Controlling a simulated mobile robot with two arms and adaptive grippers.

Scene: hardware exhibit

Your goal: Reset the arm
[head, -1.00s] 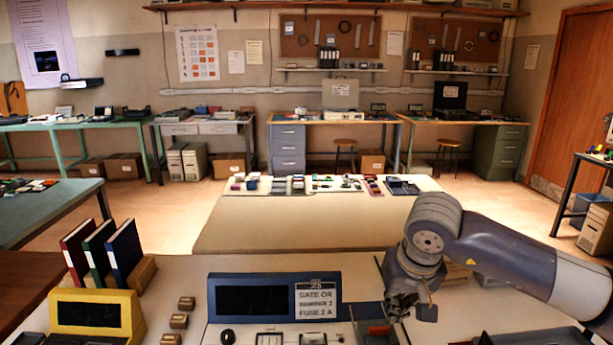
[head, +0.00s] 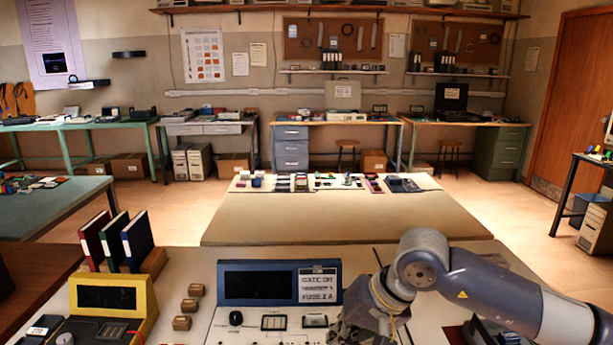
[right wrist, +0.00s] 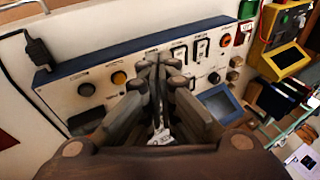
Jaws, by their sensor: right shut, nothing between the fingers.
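My right arm reaches in from the right in the head view, and its gripper (head: 352,328) is low over the blue and white exhibit console (head: 330,262). In the right wrist view the fingers of my right gripper (right wrist: 160,65) are together and empty, in front of the console's panel of switches and knobs (right wrist: 178,52). I cannot tell whether the fingertips touch the panel. The console carries a dark display (head: 253,285) and a label card that reads about a gate and a fuse (head: 318,285). My left gripper is not in view.
A yellow console (head: 145,297) stands at the left, with several small brown blocks (head: 189,304) beside it. Upright binders (head: 138,240) stand behind it. A table with small parts (head: 330,220) is beyond. Floor (head: 190,210) is clear between the benches.

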